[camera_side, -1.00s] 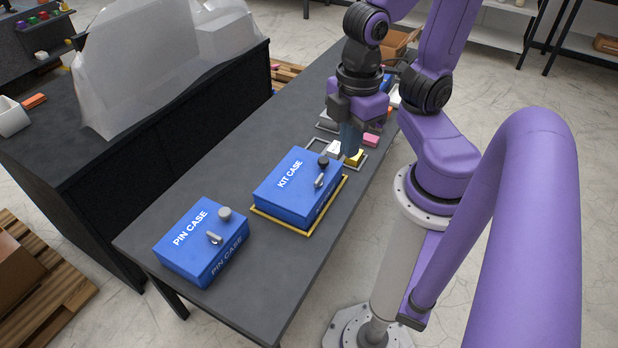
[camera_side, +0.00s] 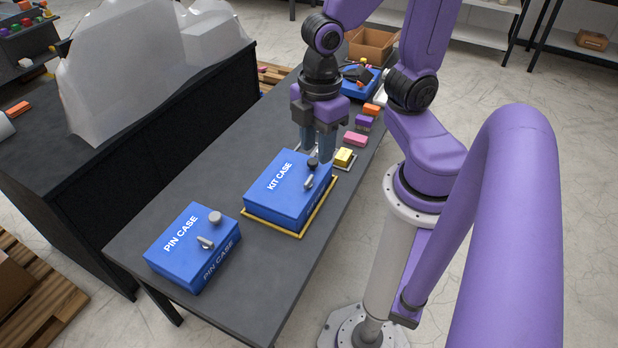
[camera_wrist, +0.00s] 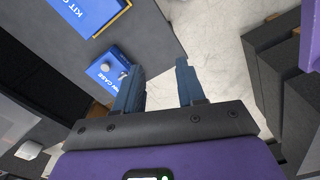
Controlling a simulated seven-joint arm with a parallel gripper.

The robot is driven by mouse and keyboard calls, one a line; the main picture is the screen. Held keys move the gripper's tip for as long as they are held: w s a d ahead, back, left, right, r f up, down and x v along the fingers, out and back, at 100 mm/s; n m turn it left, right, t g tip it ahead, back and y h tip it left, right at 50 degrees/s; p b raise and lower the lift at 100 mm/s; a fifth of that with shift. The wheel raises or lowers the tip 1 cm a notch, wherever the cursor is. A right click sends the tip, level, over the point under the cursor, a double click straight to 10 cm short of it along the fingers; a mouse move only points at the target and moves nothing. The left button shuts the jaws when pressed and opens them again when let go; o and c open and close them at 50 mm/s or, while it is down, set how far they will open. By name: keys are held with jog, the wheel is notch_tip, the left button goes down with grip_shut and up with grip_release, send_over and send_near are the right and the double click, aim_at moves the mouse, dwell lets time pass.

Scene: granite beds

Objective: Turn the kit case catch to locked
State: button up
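The blue kit case (camera_side: 272,196) sits on the table inside a yellow outline, and its corner shows in the wrist view (camera_wrist: 88,14). Its small grey catch lever (camera_side: 309,183) is on the top near the right edge, below a black knob (camera_side: 312,163). The lever slants; I cannot tell which setting it is at. My gripper (camera_side: 317,155) points down by the case's far right end, close to the knob in the picture. Contact cannot be told. In the wrist view its fingers (camera_wrist: 161,68) are apart with nothing between them.
The blue pin case (camera_side: 190,258), with its own knob and lever, stands nearer the front and shows in the wrist view (camera_wrist: 108,70). A yellow block (camera_side: 344,157), a pink block (camera_side: 355,138) and other blocks lie beyond. An open cardboard box (camera_side: 370,45) is at the back.

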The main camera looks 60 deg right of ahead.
jog(key=w+d+f+n, duration=0.1)
jog(key=w+d+f, duration=0.3)
jog(key=w, duration=0.3)
jog(key=n, duration=0.4)
send_over(309, 179)
notch_tip(309, 179, down, 12)
jog(key=r, duration=0.1)
jog(key=shift+f, duration=8.9)
grip_shut()
